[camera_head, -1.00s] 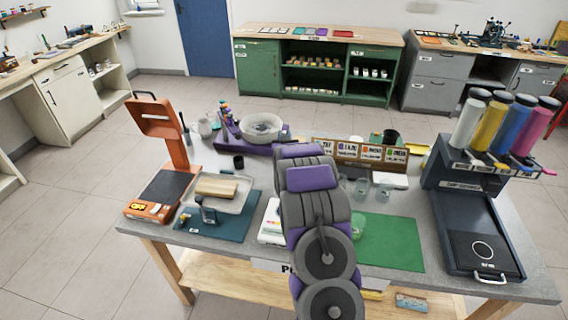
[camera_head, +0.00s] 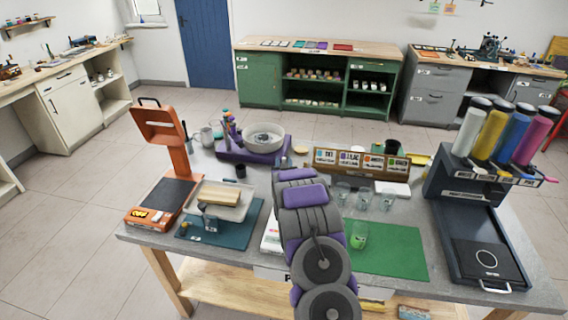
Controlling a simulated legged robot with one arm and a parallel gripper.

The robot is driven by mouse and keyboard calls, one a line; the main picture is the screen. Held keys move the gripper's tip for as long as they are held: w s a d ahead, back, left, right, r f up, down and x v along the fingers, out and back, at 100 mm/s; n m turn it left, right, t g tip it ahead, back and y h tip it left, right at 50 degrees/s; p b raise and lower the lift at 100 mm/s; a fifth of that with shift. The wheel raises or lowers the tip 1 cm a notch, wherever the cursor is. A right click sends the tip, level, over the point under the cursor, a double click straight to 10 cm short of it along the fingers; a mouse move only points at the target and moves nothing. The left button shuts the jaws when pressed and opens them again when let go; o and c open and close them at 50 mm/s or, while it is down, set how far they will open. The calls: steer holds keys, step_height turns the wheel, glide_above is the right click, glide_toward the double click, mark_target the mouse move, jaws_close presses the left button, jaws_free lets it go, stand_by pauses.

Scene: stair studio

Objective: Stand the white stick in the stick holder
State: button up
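I cannot pick out a white stick or a stick holder for certain; both may be hidden or too small to tell. My own purple and dark grey arm covers the middle of the worktable (camera_head: 400,212). The end of my arm and my gripper do not show, so whether it is open or holds anything is hidden.
An orange stand (camera_head: 165,140) and a pale tray (camera_head: 232,213) with a wooden block are at left. A green mat (camera_head: 398,262) with a clear greenish cup (camera_head: 359,236) lies right of my arm. Clear cups and a label rack (camera_head: 360,168) stand behind. A dark dispenser (camera_head: 455,215) holds coloured tubes at right.

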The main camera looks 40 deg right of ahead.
steer(key=shift+o, duration=0.4)
steer(key=shift+a+r, duration=0.1)
steer(key=shift+s+d, duration=0.2)
steer(key=shift+d, duration=0.1)
steer(key=p+v, duration=0.2)
steer(key=v, duration=1)
steer(key=w+a+r+n+g+y, duration=0.1)
steer(key=a+r+n+g+y, duration=0.3)
steer(key=a, duration=0.7)
steer(key=s+a+r+g+y, duration=0.35)
steer(key=s+a, duration=0.35)
steer(key=a, duration=0.4)
steer(key=s+a+r+n+g, duration=0.1)
steer(key=s+a+r+g, duration=0.2)
steer(key=s, duration=0.9)
steer(key=s+a+r+n+g+y, duration=0.1)
steer(key=s+a+r+g, duration=0.2)
steer(key=s, duration=1)
steer(key=s+a+r+g+y, duration=0.1)
steer(key=s+a+r+g, duration=0.2)
steer(key=s+a, duration=0.5)
steer(key=s, duration=0.4)
steer(key=shift+s+a+n, duration=0.15)
steer(key=shift+a+n, duration=0.2)
steer(key=shift+n, duration=0.05)
